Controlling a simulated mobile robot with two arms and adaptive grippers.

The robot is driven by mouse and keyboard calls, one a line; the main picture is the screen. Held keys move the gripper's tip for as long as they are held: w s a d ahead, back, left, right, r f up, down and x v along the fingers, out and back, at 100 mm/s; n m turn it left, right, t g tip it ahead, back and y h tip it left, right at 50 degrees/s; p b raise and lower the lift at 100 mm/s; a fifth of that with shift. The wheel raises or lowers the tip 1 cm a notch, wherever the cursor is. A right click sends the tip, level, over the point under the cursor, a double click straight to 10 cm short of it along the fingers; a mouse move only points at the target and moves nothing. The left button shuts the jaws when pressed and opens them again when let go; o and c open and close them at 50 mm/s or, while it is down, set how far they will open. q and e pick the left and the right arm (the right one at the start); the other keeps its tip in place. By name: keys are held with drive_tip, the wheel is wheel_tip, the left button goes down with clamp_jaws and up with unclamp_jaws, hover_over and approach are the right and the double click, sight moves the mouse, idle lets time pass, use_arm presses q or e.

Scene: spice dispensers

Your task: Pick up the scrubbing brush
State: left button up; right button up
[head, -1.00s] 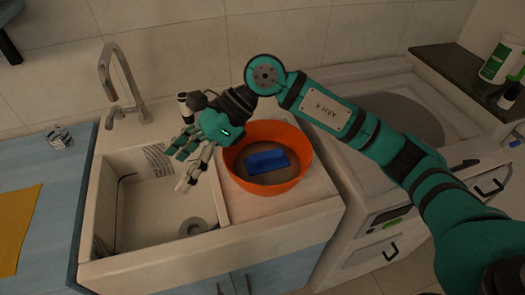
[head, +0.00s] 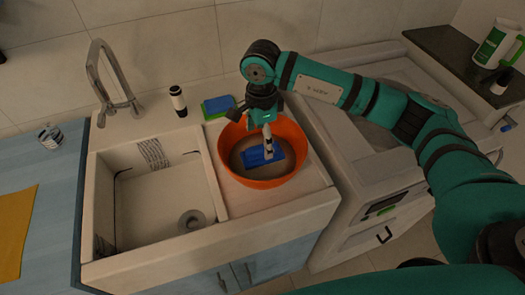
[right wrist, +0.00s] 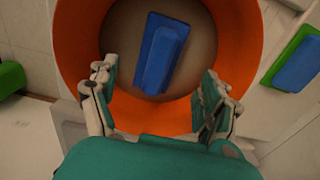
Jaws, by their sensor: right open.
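A blue block-shaped thing, which looks like the scrubbing brush (head: 272,157), lies in an orange bowl (head: 300,139) on the counter right of the sink. The right wrist view shows the brush (right wrist: 164,52) lengthwise, slightly tilted, inside the bowl (right wrist: 76,40). My right gripper (head: 266,148) points down over the bowl and hides part of the brush in the head view. In the right wrist view its fingers (right wrist: 158,76) are spread wide, one on each side of the brush's near end, with nothing between them. My left gripper does not show.
A blue-and-green pad (head: 218,105) lies behind the bowl, near a black-and-white bottle (head: 178,101). The sink (head: 150,205) and its tap (head: 112,75) are left of the bowl. A white appliance (head: 355,150) stands to the right.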

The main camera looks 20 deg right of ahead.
sight(262, 147)
drive_tip(key=shift+f, duration=0.6)
drive_tip(key=shift+s+f+p, duration=0.1)
drive_tip(key=shift+f+p, duration=0.25)
drive_tip(key=shift+p, duration=0.05)
wheel_tip(262, 147, down, 4)
drive_tip(key=shift+d+r+p, duration=0.1)
drive_tip(key=shift+r+p, duration=0.1)
drive_tip(key=shift+p, duration=0.6)
drive_tip(key=shift+f, duration=0.45)
drive_tip(key=shift+c, duration=0.2)
drive_tip(key=c, duration=1.3)
